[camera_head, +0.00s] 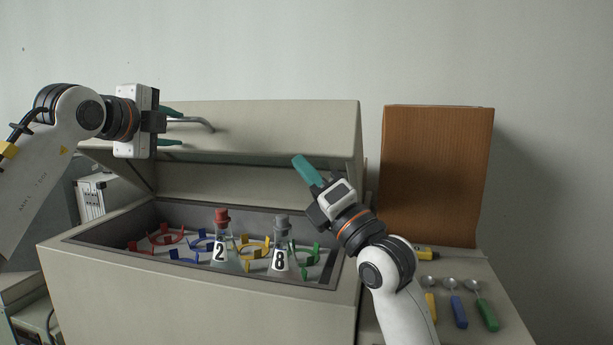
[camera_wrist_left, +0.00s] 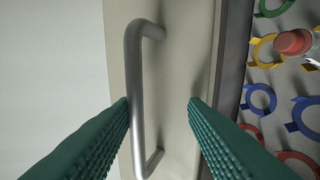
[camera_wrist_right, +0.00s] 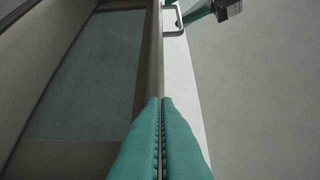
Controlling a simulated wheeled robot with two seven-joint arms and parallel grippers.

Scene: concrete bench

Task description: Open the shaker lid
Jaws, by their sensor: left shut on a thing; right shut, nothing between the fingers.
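The shaker is a beige box whose lid (camera_head: 255,125) stands raised and tilted open, showing the inside. A grey metal handle (camera_wrist_left: 135,90) is on the lid's outer face. My left gripper (camera_head: 171,127) is at the handle, with its teal fingers on either side of the bar. In the left wrist view one finger overlaps the bar and the other looks apart from it. My right gripper (camera_head: 300,163) is shut and empty at the lid's right end; in the right wrist view its fingertips (camera_wrist_right: 160,100) overlap the lid's edge. Contact there is unclear.
Inside the shaker are coloured clamps (camera_head: 168,235) and two flasks, labelled 2 (camera_head: 219,252) and 8 (camera_head: 279,262), with stoppers. A brown wooden box (camera_head: 436,175) stands at right, behind several coloured-handled spoons (camera_head: 452,302).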

